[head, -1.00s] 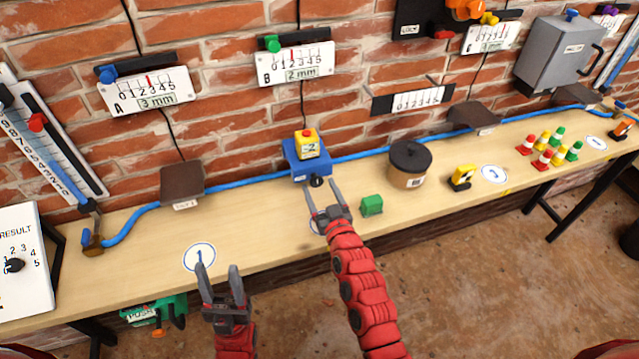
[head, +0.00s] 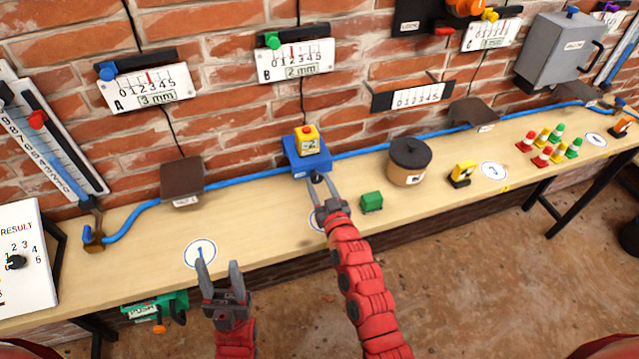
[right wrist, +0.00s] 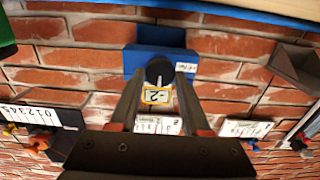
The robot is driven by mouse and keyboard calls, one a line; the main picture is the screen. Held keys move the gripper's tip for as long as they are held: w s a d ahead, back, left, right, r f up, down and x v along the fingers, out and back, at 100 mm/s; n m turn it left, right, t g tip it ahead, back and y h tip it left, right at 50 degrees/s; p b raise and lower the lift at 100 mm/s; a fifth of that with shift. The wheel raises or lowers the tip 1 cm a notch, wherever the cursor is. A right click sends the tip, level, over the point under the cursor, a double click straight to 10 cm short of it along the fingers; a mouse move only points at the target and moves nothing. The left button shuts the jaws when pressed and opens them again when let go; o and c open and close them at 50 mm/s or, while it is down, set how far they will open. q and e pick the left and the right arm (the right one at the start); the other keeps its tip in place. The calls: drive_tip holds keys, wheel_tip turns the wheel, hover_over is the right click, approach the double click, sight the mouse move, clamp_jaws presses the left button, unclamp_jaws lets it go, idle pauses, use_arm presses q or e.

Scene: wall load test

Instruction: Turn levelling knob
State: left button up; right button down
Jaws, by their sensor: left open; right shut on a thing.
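The black levelling knob (right wrist: 160,70) sits on the front of a blue block (head: 307,161) at the back of the bench, below gauge B. A yellow box (head: 306,141) with a red top stands on that block. My right gripper (head: 317,180) is at the block's front. In the right wrist view its fingers (right wrist: 158,82) lie on both sides of the knob, shut on it. In the head view the fingers and arm mostly hide the knob. My left gripper (head: 221,266) is open and empty near the bench's front edge, by the marker labelled 1 (head: 200,253).
A green block (head: 371,202) and a round brown pot with a dark lid (head: 410,163) stand right of my right gripper. A blue hose (head: 250,178) runs along the wall. A brown wall shelf (head: 182,182) is at left. The bench's left middle is clear.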

drive_tip(key=shift+f+m+b, duration=0.25)
drive_tip(key=shift+m+b, duration=0.25)
drive_tip(key=shift+b, duration=0.35)
drive_tip(key=m+b, duration=0.3)
drive_tip(key=shift+d+f, duration=0.1)
drive_tip(key=m+b, duration=0.2)
drive_tip(key=m, duration=0.1)
drive_tip(key=shift+m+b, duration=0.4)
drive_tip(key=shift+r+m+b, duration=0.2)
drive_tip(key=shift+m+b, duration=0.45)
drive_tip(key=shift+m, duration=1.15)
drive_tip(key=shift+c, duration=2)
unclamp_jaws()
